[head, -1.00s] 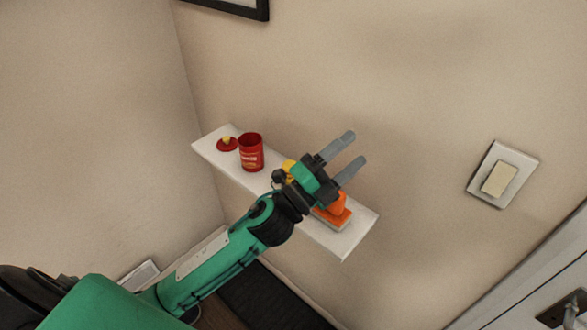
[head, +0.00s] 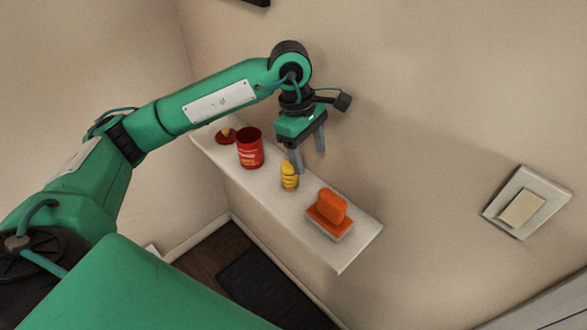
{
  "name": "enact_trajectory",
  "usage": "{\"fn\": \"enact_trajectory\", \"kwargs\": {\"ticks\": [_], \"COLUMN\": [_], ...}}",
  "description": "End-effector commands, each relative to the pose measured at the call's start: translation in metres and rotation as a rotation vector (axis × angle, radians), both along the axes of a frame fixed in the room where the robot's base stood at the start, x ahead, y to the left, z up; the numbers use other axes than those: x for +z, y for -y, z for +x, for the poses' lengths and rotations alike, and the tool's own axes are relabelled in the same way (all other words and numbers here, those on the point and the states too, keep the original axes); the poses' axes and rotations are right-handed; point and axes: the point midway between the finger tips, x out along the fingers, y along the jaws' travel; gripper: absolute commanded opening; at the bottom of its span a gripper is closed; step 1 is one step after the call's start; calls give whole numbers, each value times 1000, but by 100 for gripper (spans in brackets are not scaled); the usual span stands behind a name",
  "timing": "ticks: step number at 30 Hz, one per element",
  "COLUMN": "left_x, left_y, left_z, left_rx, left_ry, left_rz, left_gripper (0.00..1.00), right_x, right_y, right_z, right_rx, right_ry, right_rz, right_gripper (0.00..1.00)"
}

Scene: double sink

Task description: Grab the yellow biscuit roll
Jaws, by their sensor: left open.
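The yellow biscuit roll (head: 290,180) stands upright on the white shelf (head: 268,205), between a red can and an orange item. My left gripper (head: 309,162) points down above and beside the roll, with its fingers apart and nothing between them. One fingertip overlaps the top of the roll in the head view; I cannot tell whether they touch. My right gripper is not in view.
An open red can (head: 250,150) and its red lid (head: 226,136) with a yellow knob are left of the roll. An orange-topped sponge-like item (head: 329,208) sits to the right. The wall is behind, with a light switch (head: 523,208) at right. A dark mat (head: 262,288) lies below.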

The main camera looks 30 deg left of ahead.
Motion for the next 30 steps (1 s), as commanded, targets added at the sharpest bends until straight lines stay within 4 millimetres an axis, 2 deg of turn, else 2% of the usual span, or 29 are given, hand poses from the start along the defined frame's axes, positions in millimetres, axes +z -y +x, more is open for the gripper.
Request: {"fn": "enact_trajectory", "kwargs": {"ticks": [1,3,8,11,21,26,30], "left_x": [5,10,15,6,-56,-68,-76], "left_y": [-16,-35,-55,-58,-57,-57,-57], "left_z": [5,8,11,11,11,11,12], "left_rx": [3,9,15,17,17,16,16], "left_ry": [13,20,24,21,21,24,22], "left_rz": [67,144,231,243,240,238,239], "left_gripper": [64,64,64,64,64,64,64], "right_x": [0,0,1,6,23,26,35], "right_y": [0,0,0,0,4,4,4], "right_z": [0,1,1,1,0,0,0], "right_rx": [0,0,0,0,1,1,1], "right_ry": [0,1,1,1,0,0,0], "right_rz": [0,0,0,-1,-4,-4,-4], "right_gripper": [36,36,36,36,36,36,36]}}
